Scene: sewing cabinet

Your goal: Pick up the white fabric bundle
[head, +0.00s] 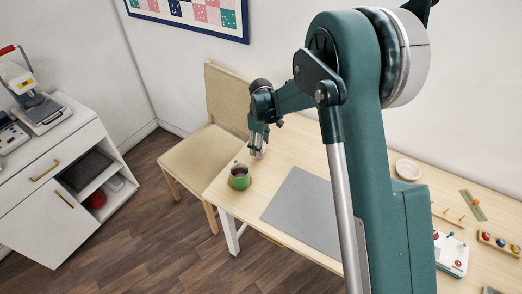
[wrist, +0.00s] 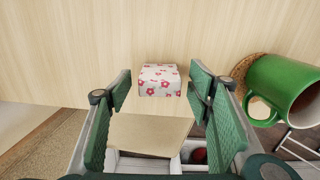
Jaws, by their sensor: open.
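The white fabric bundle (wrist: 159,80), a small block shape with a pink-red flower print, shows in the wrist view on the pale wood table. It lies between and just beyond the fingertips of my gripper (wrist: 160,92). The green fingers are spread wide on its left and right, with a gap on both sides. In the head view my gripper (head: 257,152) is low over the far left part of the table, and I cannot make out the bundle there.
A green mug (head: 240,177) stands on a round coaster close to my gripper; it also shows at the right of the wrist view (wrist: 280,88). A grey mat (head: 303,212) lies on the table (head: 345,160). A chair (head: 203,155) stands beyond the table's left end.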

